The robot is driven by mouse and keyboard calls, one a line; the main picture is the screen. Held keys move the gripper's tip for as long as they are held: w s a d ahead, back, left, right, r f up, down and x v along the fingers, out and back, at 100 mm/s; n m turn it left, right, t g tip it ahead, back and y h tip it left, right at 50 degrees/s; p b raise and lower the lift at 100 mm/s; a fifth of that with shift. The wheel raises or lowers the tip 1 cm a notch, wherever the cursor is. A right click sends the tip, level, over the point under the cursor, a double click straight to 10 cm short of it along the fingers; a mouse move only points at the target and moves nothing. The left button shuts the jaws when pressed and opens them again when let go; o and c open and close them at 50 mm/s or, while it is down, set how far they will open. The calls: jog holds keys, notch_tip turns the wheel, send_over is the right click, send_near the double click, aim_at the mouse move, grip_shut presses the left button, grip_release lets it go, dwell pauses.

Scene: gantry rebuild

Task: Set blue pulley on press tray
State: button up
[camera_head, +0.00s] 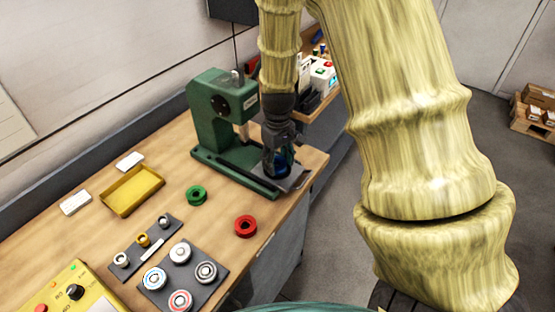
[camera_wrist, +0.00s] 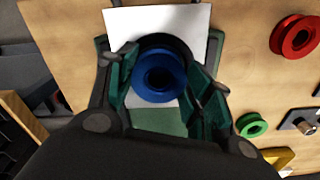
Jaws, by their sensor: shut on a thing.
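The blue pulley (camera_wrist: 158,76) is between the fingers of my gripper (camera_wrist: 163,72) in the wrist view, with its round face toward the camera. In the head view my gripper (camera_head: 281,150) is over the front of the green press (camera_head: 217,110), and only a dark blue part of the pulley (camera_head: 284,163) shows. The press tray (camera_head: 298,180) is a flat plate under the gripper at the press's front end. It looks pale in the wrist view (camera_wrist: 138,24), behind the pulley. I cannot tell whether the pulley touches it.
A green pulley (camera_head: 196,195) and a red pulley (camera_head: 245,226) lie on the wooden bench. A yellow tray (camera_head: 133,190), a dark plate with several round parts (camera_head: 220,254) and a yellow control box (camera_head: 68,290) stand further left. The bench edge is close to the press's right.

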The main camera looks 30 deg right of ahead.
jog(key=shift+f, duration=0.1)
dwell(0.3)
jog(key=o, duration=1.2)
notch_tip(320, 180, up, 12)
dwell(0.7)
